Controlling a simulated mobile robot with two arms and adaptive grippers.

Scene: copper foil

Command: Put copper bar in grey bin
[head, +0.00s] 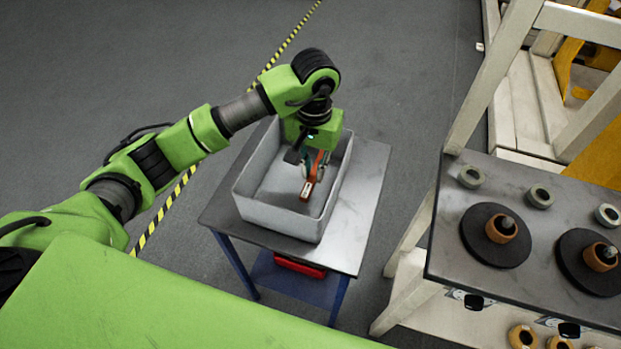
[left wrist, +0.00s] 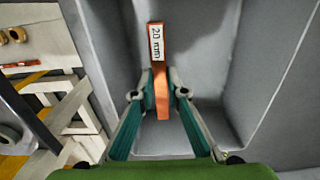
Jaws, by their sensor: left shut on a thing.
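The grey bin (head: 278,217) stands on a small metal-topped table in the middle of the head view. My left gripper (head: 315,172) is over the inside of the bin, pointing down. It is shut on the copper bar (head: 307,191), an orange-brown bar with a white label. In the left wrist view the bar (left wrist: 161,95) sits between the two fingertips (left wrist: 161,92), its label reading "20 mm". The bin's grey walls (left wrist: 270,60) surround it there. Whether the bar touches the bin floor I cannot tell. My right gripper is in neither view.
The table (head: 362,200) has bare top to the right of the bin, with a red item (head: 300,267) on its lower shelf. A workbench (head: 480,240) at the right holds black discs with copper rolls and several grey rings. Yellow-black tape (head: 165,207) marks the floor.

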